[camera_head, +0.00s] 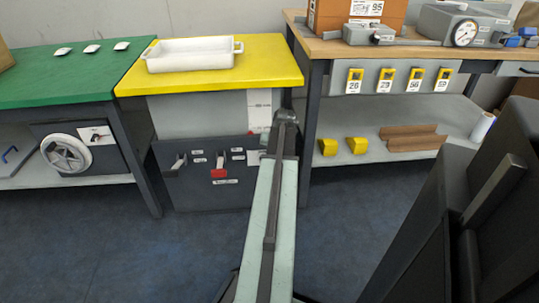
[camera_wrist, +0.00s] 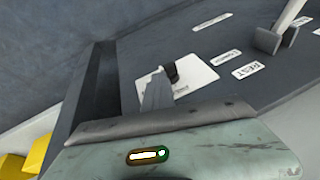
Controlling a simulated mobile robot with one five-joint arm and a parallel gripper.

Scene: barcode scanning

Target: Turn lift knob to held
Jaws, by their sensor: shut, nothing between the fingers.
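A dark control panel (camera_head: 195,190) stands under the yellow-topped table. It carries a lever at left, a red handle (camera_head: 219,172) in the middle and a white plate (camera_head: 253,157) partly hidden by my arm. In the wrist view the white plate (camera_wrist: 200,76) bears a small black knob (camera_wrist: 170,71); I cannot tell for certain that it is the lift knob. My gripper (camera_wrist: 157,88) is shut and empty, its grey fingertips over the plate close by the knob; contact is unclear. In the head view my arm hides the fingers. No label is clearly readable as "held".
A "REST" label (camera_wrist: 250,71) and a grey lever (camera_wrist: 268,41) are on the panel. A white tray (camera_head: 190,60) sits on the yellow tabletop (camera_head: 265,65). A shelved bench (camera_head: 455,110) stands at right, a green table (camera_head: 70,80) at left. The blue floor is clear in front.

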